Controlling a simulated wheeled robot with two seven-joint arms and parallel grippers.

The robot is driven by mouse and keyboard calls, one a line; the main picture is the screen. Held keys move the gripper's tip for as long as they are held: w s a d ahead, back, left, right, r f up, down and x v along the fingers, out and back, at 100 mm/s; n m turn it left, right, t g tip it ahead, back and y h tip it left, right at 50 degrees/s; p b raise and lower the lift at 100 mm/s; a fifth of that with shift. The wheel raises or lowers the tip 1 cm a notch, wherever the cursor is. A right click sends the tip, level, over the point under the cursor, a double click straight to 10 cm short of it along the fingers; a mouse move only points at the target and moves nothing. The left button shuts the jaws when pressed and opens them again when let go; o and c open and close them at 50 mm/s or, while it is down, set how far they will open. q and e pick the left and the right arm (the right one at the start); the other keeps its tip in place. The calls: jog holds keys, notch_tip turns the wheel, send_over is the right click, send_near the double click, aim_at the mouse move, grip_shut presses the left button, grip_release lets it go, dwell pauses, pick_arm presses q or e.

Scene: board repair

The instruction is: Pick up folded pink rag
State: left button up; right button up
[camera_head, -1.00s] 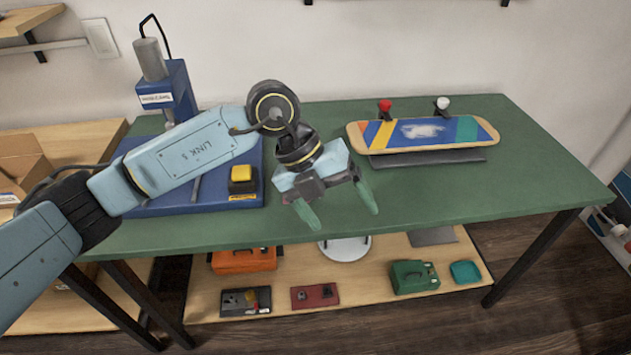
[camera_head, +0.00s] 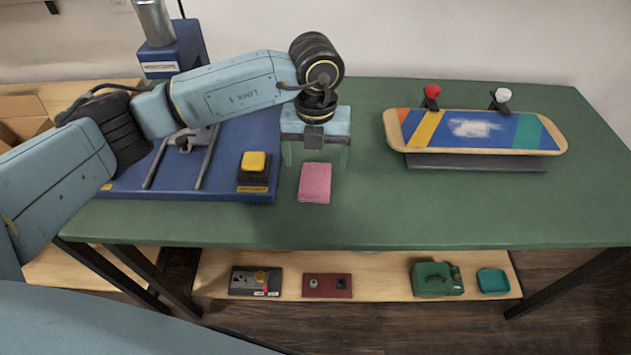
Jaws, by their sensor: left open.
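The folded pink rag (camera_head: 315,184) lies flat on the green table, just right of the blue machine base. My left gripper (camera_head: 316,158) points down just behind and above the rag's far end. Its two green fingers are spread apart, one to each side of the rag's width, and nothing shows between them but the rag and table. Whether the fingers touch the table is hard to tell. My right gripper is not in view.
The blue press (camera_head: 180,50) and a yellow button box (camera_head: 254,168) stand left of the rag. A striped skateboard deck (camera_head: 475,131) rests on a dark stand at right. The green table (camera_head: 430,205) is clear in front. A lower shelf (camera_head: 385,285) holds small cases.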

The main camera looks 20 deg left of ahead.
aim_at(316, 175)
pick_arm(q)
jog(key=f+b, duration=0.1)
jog(key=f, duration=0.3)
jog(key=shift+w+f, duration=0.15)
jog(key=shift+w, duration=0.05)
jog(key=shift+f, duration=0.6)
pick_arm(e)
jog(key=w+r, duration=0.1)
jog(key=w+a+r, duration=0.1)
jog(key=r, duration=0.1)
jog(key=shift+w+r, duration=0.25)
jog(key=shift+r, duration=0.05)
pick_arm(q)
jog(key=shift+c, duration=0.5)
jog(key=c, duration=1)
